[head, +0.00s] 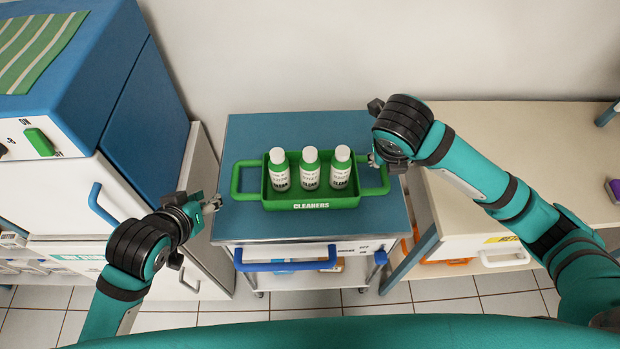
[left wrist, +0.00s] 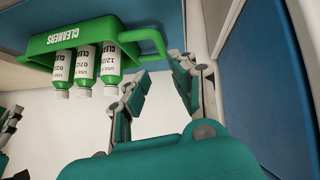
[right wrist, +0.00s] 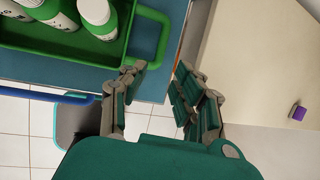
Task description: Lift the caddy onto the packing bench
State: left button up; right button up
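The green caddy (head: 311,204), marked CLEANERS, sits upright on a blue-topped cart (head: 255,135). My left gripper (head: 214,204) is open and empty, just left of the caddy's left handle (head: 236,180). In the left wrist view the left gripper (left wrist: 158,82) is apart from that handle. My right gripper (head: 373,160) is by the right handle, its fingers partly hidden by the wrist in the head view. In the right wrist view the right gripper (right wrist: 160,75) is open, close to the right handle (right wrist: 150,37).
A beige-topped bench (head: 530,140) stands right of the cart, with a purple item (head: 613,190) on it. A blue and white cabinet (head: 140,110) stands at the left. The cart has a blue front handle (head: 285,265). A wall is behind.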

aim_at(234, 182)
pick_arm(q)
jog(key=shift+r, duration=0.1)
pick_arm(e)
jog(key=shift+w+d+r+n, duration=0.1)
jog(key=shift+d+r+n, duration=0.05)
jog(key=shift+n, duration=0.15)
pick_arm(q)
jog(key=shift+w, duration=0.1)
